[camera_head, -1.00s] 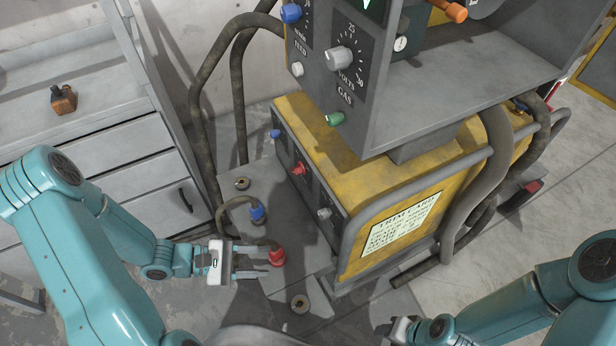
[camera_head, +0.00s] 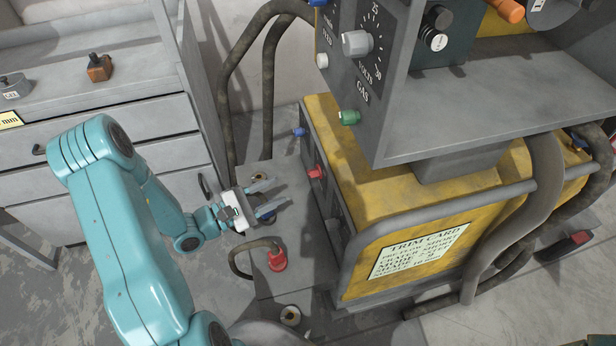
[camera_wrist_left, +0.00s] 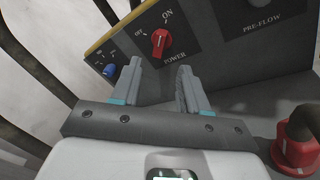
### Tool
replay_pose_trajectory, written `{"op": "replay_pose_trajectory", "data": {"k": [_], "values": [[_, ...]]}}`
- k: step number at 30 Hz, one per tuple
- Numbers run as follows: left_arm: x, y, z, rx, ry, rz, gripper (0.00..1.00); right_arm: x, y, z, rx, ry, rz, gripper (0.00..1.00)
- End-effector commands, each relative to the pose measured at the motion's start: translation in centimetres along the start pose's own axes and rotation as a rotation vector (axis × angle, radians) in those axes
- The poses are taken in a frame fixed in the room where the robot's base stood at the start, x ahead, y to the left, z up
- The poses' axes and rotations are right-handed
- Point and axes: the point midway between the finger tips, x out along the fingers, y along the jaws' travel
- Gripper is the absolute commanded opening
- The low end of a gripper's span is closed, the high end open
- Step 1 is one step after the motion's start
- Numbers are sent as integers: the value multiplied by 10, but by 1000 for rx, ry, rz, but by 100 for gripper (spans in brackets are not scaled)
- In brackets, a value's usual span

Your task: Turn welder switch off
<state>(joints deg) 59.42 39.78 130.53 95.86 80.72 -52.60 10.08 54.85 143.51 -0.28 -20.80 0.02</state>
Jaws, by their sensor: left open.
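The welder's red power switch (camera_head: 315,172) sits on the dark front panel of the yellow welder (camera_head: 400,200). In the left wrist view the red switch (camera_wrist_left: 160,42) is above the POWER label, with OFF to its left and ON to its upper right. I cannot tell its setting for certain. My left gripper (camera_head: 275,193) is open and empty, in front of the panel and apart from the switch. In the left wrist view its fingers (camera_wrist_left: 160,70) point at the panel, with the switch beyond the gap between them. My right gripper is not in view.
A red cable plug (camera_head: 277,260) stands on the grey base below my left gripper; a blue plug (camera_head: 267,216) is partly hidden by it. A blue knob (camera_wrist_left: 110,70) is left of the switch. The grey feeder box (camera_head: 480,120) overhangs the welder.

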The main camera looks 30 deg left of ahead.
Motion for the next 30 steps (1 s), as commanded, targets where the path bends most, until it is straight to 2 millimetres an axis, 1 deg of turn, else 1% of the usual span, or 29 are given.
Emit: {"op": "replay_pose_trajectory", "data": {"k": [1, 6, 9, 12, 15, 18, 25, 26, 27, 29, 30], "values": [[14, -2, 1, 1, -7, -4, 44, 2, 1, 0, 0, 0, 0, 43], [54, -2, 1, 1, -6, -5, 44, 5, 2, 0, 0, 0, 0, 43], [74, -2, 2, -1, -6, -4, 44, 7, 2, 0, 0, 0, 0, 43], [88, -2, 1, 1, -5, -5, 44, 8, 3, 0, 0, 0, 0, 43], [96, -2, 2, 0, -4, -4, 44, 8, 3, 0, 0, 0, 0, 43], [100, -2, 2, -1, -3, -3, 44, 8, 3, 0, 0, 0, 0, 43], [100, -2, 2, -1, -2, -3, 44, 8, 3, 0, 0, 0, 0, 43], [100, -2, 2, -1, -2, -3, 34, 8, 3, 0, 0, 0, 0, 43], [100, -2, 2, -1, -2, -3, 21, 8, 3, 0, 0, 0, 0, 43], [100, -2, 2, -1, -2, -3, 2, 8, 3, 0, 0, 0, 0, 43], [100, -2, 2, -1, -2, -3, 0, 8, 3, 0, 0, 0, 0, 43]]}}
